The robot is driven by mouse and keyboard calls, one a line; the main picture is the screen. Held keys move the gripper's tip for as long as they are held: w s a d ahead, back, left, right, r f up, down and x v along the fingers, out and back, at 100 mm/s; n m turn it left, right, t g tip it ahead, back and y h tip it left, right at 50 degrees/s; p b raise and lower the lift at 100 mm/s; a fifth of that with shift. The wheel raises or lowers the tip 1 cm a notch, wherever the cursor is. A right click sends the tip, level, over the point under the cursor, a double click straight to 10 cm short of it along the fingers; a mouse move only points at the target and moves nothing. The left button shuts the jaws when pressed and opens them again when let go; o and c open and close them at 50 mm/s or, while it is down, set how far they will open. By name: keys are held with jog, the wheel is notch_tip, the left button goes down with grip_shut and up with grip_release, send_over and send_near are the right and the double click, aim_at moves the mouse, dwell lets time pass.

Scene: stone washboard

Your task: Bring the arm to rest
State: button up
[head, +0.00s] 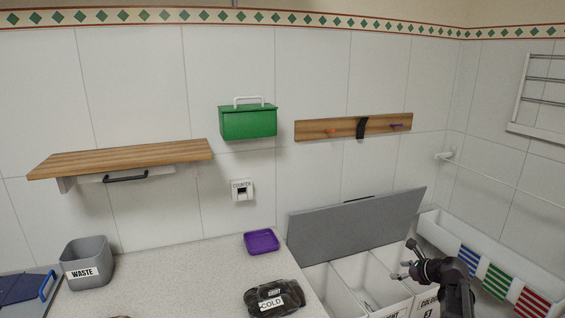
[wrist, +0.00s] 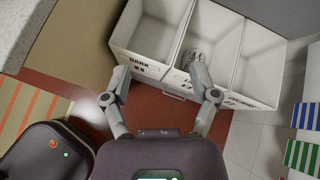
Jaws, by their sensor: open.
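My gripper (head: 402,269) is at the lower right in the head view, in front of the open laundry bins. In the wrist view its two fingers (wrist: 160,82) are spread wide, with nothing between them. The fingertips show over the front edge of the white bins (wrist: 245,62).
A grey lid (head: 355,225) stands raised behind the bins. The counter holds a waste bin (head: 86,262), a purple tray (head: 261,241) and a dark bundle labelled COLD (head: 275,298). A white trough (head: 450,234) with striped panels is at right. Reddish floor (wrist: 165,112) shows below the gripper.

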jog(key=s+a+f+n+g+h, duration=0.1)
jog(key=s+a+f+n+g, duration=0.15)
jog(key=a+n, duration=0.35)
jog(key=s+a+f+n+g, duration=0.2)
jog(key=s+a+n, duration=0.1)
jog(key=a+n, duration=0.25)
jog(key=s+a+f+n+g+h, duration=0.2)
jog(key=s+a+n, duration=0.2)
jog(key=s+n, duration=0.2)
jog(key=s+a+f+n+g+h+b, duration=0.1)
jog(key=s+a+f+n+g+h, duration=0.1)
jog(key=s+a+n, duration=0.3)
jog(key=s+f+n+h, duration=0.1)
jog(key=s+n, duration=0.1)
jog(key=n, duration=0.2)
jog(key=shift+s+g+b, duration=0.25)
jog(key=shift+g+b, duration=0.05)
jog(key=shift+g, duration=0.05)
jog(key=shift+d, duration=0.1)
jog(key=shift+c, duration=1.3)
